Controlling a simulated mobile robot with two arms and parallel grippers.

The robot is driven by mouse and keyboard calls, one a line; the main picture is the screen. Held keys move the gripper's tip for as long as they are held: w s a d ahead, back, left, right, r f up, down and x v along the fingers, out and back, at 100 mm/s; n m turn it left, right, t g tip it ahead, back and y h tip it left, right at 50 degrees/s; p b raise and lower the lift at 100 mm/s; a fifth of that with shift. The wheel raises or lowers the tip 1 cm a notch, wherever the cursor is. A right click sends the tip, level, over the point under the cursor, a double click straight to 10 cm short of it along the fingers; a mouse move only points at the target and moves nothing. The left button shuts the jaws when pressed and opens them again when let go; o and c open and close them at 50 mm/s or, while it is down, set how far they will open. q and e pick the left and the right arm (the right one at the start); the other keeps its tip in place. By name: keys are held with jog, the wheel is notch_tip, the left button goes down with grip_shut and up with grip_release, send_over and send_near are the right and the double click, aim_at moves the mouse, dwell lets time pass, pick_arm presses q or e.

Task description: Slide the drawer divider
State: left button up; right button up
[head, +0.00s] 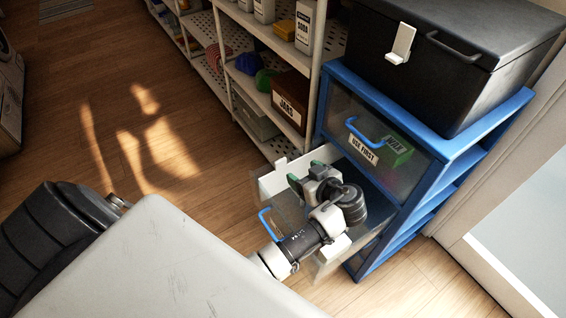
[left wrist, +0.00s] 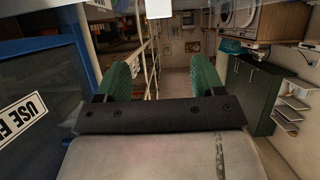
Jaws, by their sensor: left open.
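A drawer (head: 285,205) with a clear front and blue handle (head: 267,224) is pulled out of the blue shelving unit (head: 452,148). A white upright tab (head: 281,163) stands at its far-side edge. It may belong to the divider, but I cannot tell. A white piece (left wrist: 158,8) also shows at the top of the left wrist view, in line with the gap between my fingers. My left gripper (head: 304,173) is open and empty above the drawer, close to the tab and apart from it. Its green fingers (left wrist: 162,76) are spread. My arm hides much of the drawer's inside. My right gripper is out of view.
A closed drawer labelled "USE FIRST" (head: 366,146) sits just above the open one. A black box (head: 455,65) stands on top of the unit. A white perforated shelf (head: 330,40) with boxes stands beside it. The wooden floor (head: 190,120) to the left is clear.

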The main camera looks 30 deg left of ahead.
aim_at(281, 161)
pick_arm(q)
jog(key=x, duration=0.5)
jog(key=f+b+x, duration=0.1)
jog(key=x, duration=0.5)
jog(key=shift+d+f+b, duration=0.1)
jog(key=shift+f+b, duration=0.05)
jog(key=shift+b, duration=0.15)
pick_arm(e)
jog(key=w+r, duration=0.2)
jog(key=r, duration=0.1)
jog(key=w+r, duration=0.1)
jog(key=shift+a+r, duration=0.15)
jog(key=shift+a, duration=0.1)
